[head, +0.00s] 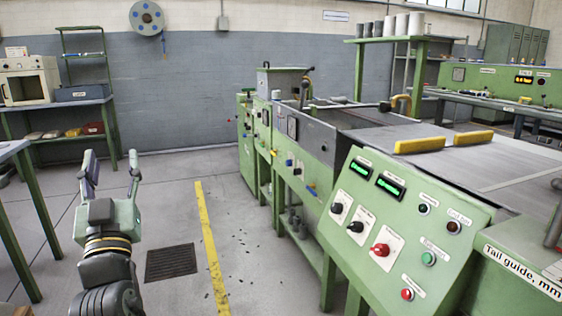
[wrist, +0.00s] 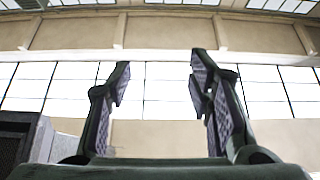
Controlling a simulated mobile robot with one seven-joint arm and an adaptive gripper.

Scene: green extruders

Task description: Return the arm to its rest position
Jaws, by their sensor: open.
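My gripper (head: 112,170) stands upright at the lower left of the head view, above the grey floor. Its two fingers are spread apart with nothing between them. In the wrist view my gripper (wrist: 160,88) also shows open and empty, its fingers pointing up toward the windows and upper wall. My arm below it is partly cut off by the bottom edge of the head view.
A green machine with a control panel (head: 400,235) fills the right side. A green table (head: 20,165) stands close at the left edge. A shelf bench (head: 60,105) is at the back left. Open floor with a yellow line (head: 207,245) and a dark grate (head: 171,262) lies between.

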